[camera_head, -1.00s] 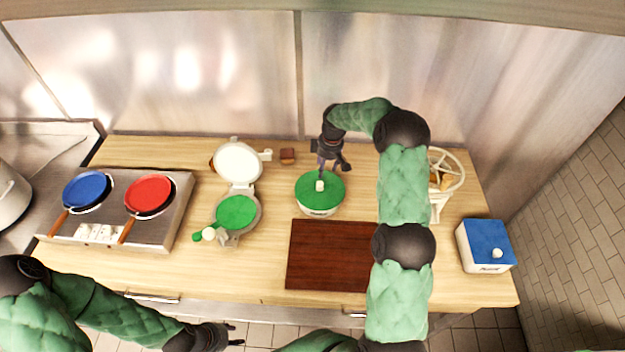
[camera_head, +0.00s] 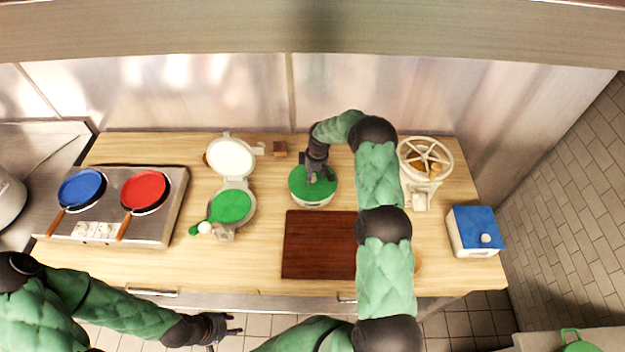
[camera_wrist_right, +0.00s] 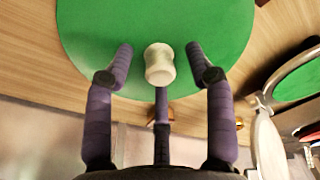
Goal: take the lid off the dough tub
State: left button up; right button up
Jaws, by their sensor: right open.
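The dough tub (camera_head: 313,201) is a round white tub on the wooden counter, behind the brown board. Its green lid (camera_head: 300,186) sits on top and also fills the top of the right wrist view (camera_wrist_right: 220,30). The lid's white knob (camera_wrist_right: 159,66) shows in the right wrist view and is hidden by my gripper in the head view. My right gripper (camera_head: 318,176) is over the lid, with its open fingers (camera_wrist_right: 158,62) around the knob, apart from it on both sides. My left gripper (camera_head: 232,325) is in front of the counter, away from the tub, its fingers apart and empty.
A dark red-brown board (camera_head: 318,245) lies in front of the tub. A waffle-iron-like device (camera_head: 232,207) stands left, beyond it a stove (camera_head: 172,205) with blue and red pans. A wheeled press (camera_head: 425,160) and a blue-lidded box (camera_head: 474,232) stand right.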

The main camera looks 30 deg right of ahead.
jog(key=shift+f, duration=0.15)
jog(key=shift+c, duration=0.6)
jog(key=c, duration=1)
